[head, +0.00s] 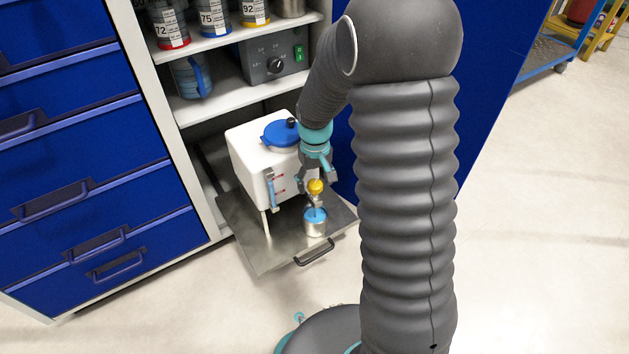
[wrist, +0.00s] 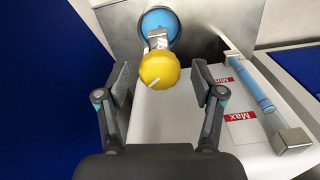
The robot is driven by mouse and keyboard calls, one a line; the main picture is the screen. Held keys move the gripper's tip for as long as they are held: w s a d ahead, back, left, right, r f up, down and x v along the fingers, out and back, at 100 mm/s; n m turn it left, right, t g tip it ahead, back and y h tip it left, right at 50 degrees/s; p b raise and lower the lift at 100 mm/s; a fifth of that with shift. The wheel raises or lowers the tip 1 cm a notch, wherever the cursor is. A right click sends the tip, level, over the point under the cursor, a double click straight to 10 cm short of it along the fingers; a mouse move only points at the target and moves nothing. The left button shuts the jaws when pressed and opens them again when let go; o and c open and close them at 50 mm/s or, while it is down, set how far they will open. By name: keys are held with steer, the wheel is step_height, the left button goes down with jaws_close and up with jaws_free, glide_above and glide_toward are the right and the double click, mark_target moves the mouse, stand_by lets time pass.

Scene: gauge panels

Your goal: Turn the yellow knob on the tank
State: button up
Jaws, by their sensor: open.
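The white tank (head: 262,165) with a blue lid stands on the pulled-out metal shelf. Its yellow knob (head: 316,187) sticks out at the front, above a small metal cup (head: 315,229) with blue inside. In the wrist view the round yellow knob (wrist: 158,70) bears a white line slanting up to the right. My gripper (head: 316,178) is over the knob from above. In the wrist view my gripper (wrist: 161,76) is open, one finger on each side of the knob, with gaps visible on both sides.
A level tube (wrist: 254,84) with Min and Max labels runs along the tank, right of my gripper in the wrist view. The metal shelf (head: 262,248) has a dark handle. Blue drawers (head: 85,150) stand left; a control box (head: 274,58) sits above.

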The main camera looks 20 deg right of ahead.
steer(key=c, duration=1.2)
steer(key=shift+o, duration=0.2)
steer(key=m+p, duration=0.1)
steer(key=m, duration=0.2)
steer(key=shift+m, duration=2.1)
steer(key=o, duration=1.2)
steer(key=shift+c, duration=0.2)
